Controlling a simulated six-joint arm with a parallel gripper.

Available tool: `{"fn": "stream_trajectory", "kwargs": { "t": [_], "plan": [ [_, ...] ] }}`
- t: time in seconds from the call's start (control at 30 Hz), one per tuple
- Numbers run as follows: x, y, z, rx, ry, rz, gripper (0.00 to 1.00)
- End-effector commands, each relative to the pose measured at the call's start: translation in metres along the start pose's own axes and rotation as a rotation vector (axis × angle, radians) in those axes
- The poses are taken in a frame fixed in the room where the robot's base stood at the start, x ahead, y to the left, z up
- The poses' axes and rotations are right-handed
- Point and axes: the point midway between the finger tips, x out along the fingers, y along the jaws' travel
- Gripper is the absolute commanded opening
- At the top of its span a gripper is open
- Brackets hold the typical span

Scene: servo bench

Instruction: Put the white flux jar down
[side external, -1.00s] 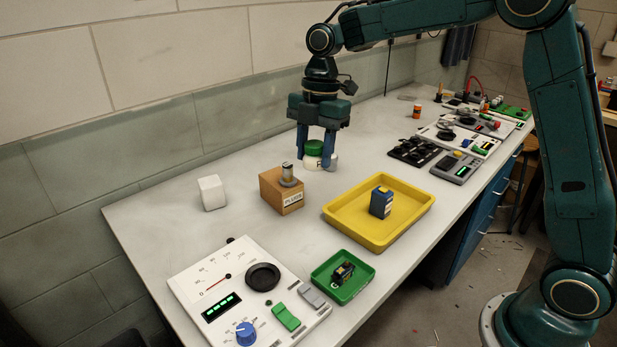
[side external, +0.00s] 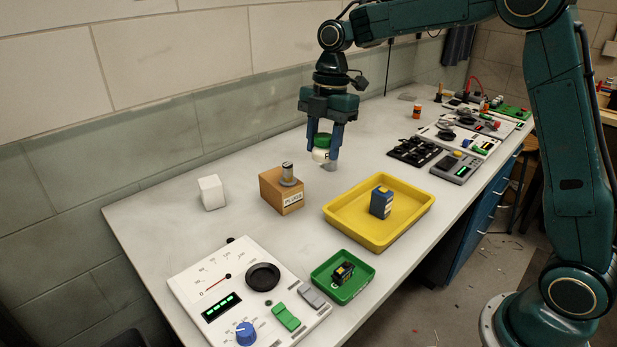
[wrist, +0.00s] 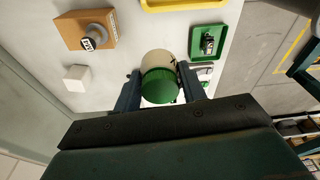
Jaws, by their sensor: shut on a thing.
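The white flux jar (side external: 320,155) has a green lid and is upright between the fingers of my gripper (side external: 325,158). My gripper is shut on it. In the wrist view the jar (wrist: 157,63) shows its green lid toward the camera, with a finger of my gripper (wrist: 160,88) on each side. The jar appears to be a little above the bench top (side external: 240,240), behind the yellow tray; the exact gap under it is hard to tell.
A wooden block (side external: 281,193) with a grey cylinder on it stands to the left of the jar. A white cube (side external: 212,192) is farther left. The yellow tray (side external: 415,225) holds a blue box (side external: 381,202). A green tray (side external: 320,278) and a white panel (side external: 185,283) are in front. Black holders (side external: 412,151) lie right.

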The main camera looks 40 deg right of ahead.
Motion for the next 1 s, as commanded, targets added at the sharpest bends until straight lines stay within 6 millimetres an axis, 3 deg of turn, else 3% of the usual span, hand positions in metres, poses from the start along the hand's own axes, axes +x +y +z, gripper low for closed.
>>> {"fn": "stream_trajectory", "kwargs": {
  "t": [0.47,0.77,1.0],
  "plan": [
    [-0.022,-0.018,0.137,0.351,-0.001,0.052,0.16],
    [-0.036,-0.053,0.225,0.582,-0.001,0.088,0.16],
    [-0.046,-0.092,0.287,0.76,-0.002,0.116,0.16]
  ]
}}
